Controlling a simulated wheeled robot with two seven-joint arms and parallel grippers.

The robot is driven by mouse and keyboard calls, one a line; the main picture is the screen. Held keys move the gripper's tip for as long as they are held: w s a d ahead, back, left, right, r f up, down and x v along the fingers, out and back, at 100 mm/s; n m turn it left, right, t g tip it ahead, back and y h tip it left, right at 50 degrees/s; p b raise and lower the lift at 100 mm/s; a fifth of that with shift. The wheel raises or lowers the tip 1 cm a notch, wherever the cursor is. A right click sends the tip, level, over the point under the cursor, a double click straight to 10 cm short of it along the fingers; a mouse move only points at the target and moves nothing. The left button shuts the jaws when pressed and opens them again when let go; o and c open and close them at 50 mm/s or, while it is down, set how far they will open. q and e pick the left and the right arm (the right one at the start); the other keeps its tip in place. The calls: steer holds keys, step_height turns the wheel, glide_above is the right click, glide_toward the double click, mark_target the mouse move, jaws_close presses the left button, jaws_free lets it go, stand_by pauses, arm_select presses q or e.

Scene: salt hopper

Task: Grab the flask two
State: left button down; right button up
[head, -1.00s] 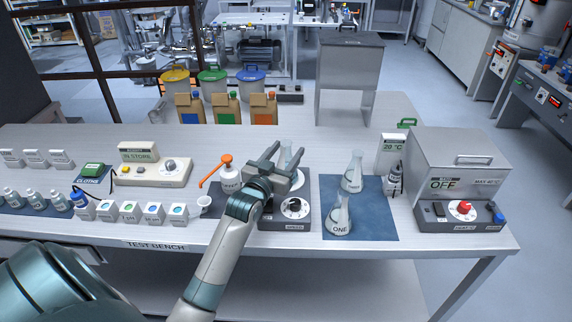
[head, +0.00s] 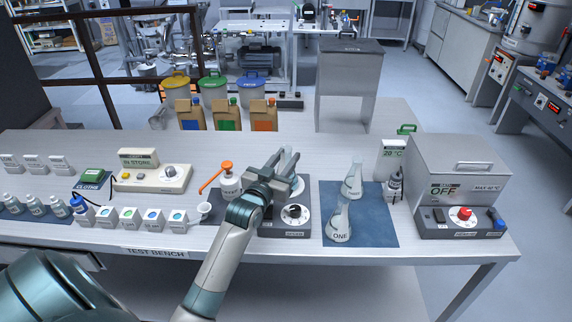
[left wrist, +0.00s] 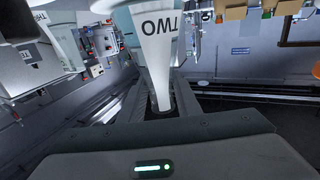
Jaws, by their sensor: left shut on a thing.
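Flask two (left wrist: 157,45), clear glass with a white TWO label, fills the middle of the left wrist view. Its narrow neck (left wrist: 160,92) lies between the fingers of my left gripper (left wrist: 160,108). In the head view that left gripper (head: 283,165) is above the stirrer (head: 290,228) and hides most of the flask. The gripper is shut on the flask's neck. I cannot tell whether the flask's base still touches the stirrer plate. My right gripper is not in view.
Flask one (head: 339,228) and another flask (head: 352,180) stand on the blue mat (head: 375,225) to the right. A grey water bath (head: 460,170) is beyond it.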

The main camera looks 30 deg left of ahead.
mark_target(288, 150)
arm_select(q)
steer(key=shift+r, duration=0.6)
steer(key=r+b, duration=0.1)
steer(key=r, duration=0.2)
steer(key=shift+d+r+b, duration=0.1)
steer(key=shift+d+b, duration=0.25)
steer(key=shift+d, duration=0.05)
steer(key=s+d+r+b, duration=0.1)
steer(key=d+r+b, duration=0.1)
steer(key=d+r, duration=0.4)
steer(key=d, duration=0.4)
steer(key=shift+d+r, duration=0.35)
steer(key=shift+d, duration=0.05)
